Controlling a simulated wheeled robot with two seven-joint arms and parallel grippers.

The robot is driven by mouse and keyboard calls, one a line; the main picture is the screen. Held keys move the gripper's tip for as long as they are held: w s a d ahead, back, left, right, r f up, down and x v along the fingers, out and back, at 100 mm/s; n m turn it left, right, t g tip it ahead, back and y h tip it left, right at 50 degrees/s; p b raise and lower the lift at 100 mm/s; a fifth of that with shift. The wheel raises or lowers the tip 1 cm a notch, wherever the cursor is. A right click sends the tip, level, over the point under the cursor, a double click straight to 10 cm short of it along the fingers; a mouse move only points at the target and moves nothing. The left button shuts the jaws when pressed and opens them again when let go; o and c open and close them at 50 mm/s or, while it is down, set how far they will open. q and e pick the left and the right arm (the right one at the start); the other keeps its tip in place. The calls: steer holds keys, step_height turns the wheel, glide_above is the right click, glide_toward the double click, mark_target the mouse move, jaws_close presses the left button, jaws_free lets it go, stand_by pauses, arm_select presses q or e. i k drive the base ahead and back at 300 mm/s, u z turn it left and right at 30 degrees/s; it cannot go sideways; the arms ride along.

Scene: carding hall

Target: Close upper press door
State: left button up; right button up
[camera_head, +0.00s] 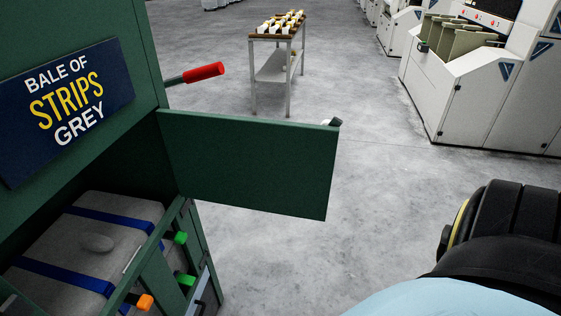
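The green press (140,50) stands at the left with a blue sign (68,108) reading "BALE OF STRIPS GREY". Its upper door (250,165), a flat green panel, stands open, swung out to the right from the press's front corner. A small pale and dark piece (334,122) shows at the door's far top corner; I cannot tell what it is. Through the opening, a grey bale (95,243) with blue straps is visible. Neither of my grippers can be made out; a black arm part of mine fills the lower right.
A red-handled lever (203,73) sticks out from the press above the door. Below are a lower green panel and green and orange knobs (145,301). A small table (274,72) and white machines (470,85) stand farther back. Grey floor (375,200) right of the door is clear.

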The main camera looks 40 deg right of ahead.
mark_target(278, 167)
steer(key=k, duration=0.45)
steer(key=z, duration=2.6)
steer(key=i, duration=3.2)
steer(key=u, duration=4.25)
steer(key=i, duration=1.05)
